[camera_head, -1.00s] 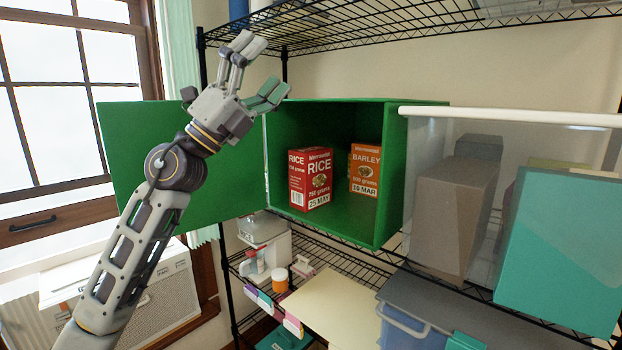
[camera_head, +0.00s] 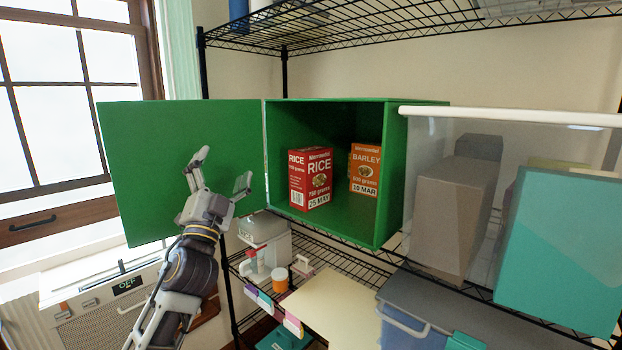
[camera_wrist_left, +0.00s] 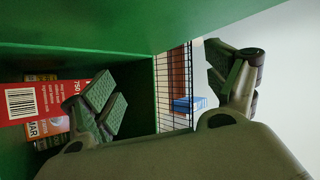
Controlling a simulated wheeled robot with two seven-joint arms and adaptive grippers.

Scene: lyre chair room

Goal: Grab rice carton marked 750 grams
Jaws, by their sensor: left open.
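The red rice carton (camera_head: 311,180), marked 750 grams and 25 MAY, stands upright inside the open green cabinet (camera_head: 390,190), near its left side. It also shows in the left wrist view (camera_wrist_left: 32,101), turned sideways, with its barcode facing me. My left gripper (camera_head: 221,170) is open and empty in front of the open green door, to the left of the carton and apart from it. In the left wrist view one finger (camera_wrist_left: 103,103) overlaps the carton's edge in the picture. My right gripper is not in view.
An orange barley carton (camera_head: 365,170) stands right of the rice in the cabinet. The green door (camera_head: 150,150) is swung open to the left. A clear bin (camera_head: 420,170) stands right of the cabinet. A wire shelf (camera_head: 340,262) with small items lies below.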

